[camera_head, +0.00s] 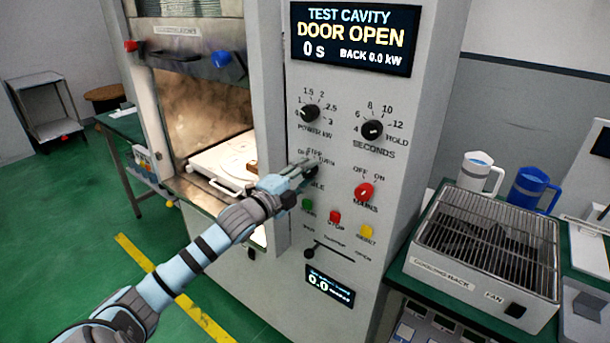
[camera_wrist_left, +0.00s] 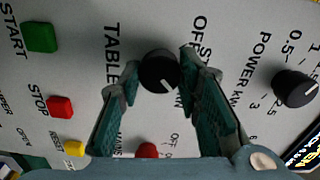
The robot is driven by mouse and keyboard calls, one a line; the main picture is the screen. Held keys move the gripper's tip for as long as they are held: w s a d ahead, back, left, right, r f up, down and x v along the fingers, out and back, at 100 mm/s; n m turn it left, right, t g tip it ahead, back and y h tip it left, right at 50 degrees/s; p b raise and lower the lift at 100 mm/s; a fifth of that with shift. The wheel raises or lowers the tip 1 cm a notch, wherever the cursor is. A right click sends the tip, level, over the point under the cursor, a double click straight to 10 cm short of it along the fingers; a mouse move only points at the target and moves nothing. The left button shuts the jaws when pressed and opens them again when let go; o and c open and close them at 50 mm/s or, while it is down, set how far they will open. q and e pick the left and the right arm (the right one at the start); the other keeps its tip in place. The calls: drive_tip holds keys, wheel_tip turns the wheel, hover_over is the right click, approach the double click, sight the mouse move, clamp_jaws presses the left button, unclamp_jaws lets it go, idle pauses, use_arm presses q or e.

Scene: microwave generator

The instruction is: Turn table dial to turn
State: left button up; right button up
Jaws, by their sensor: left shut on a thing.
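The panel print around the dial includes STEP and TURN in the head view. My right gripper is not in view.
The power knob (camera_head: 309,112), seconds knob (camera_head: 372,130) and red mains knob (camera_head: 364,191) surround the dial. Green, red and yellow buttons (camera_head: 335,217) sit below. The lit cavity (camera_head: 205,125) is open at left. A cooling rack (camera_head: 490,235) stands on the right bench.

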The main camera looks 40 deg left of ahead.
use_arm(q)
drive_tip(key=shift+r, duration=0.2)
drive_tip(key=o, duration=0.9)
drive_tip(key=shift+c, duration=0.2)
drive_tip(key=shift+o, duration=1.4)
drive_tip(key=shift+w+a, duration=0.1)
drive_tip(key=shift+a+f, duration=0.1)
drive_tip(key=shift+f, duration=0.1)
